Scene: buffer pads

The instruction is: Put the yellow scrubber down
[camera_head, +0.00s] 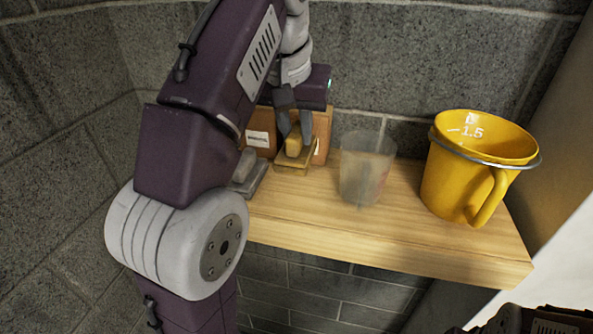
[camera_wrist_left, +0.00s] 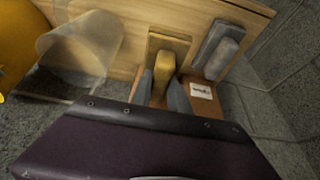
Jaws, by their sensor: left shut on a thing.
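The yellow scrubber (camera_head: 294,166) has a flat base and a raised block handle. It is at the back of the wooden shelf, base down and level; I cannot tell for sure whether its base touches the wood. My left gripper (camera_head: 294,134) comes down from above and is shut on the handle. In the left wrist view the scrubber (camera_wrist_left: 167,45) shows between the two grey fingers (camera_wrist_left: 160,92), and part of its handle is hidden by them.
A grey scrubber (camera_head: 250,174) sits to the left, partly behind my arm. A brown box (camera_head: 262,134) with a white label stands behind. A clear cup (camera_head: 366,170) and a yellow measuring jug (camera_head: 462,178) stand right on the wooden shelf (camera_head: 400,228). A block wall closes the back.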

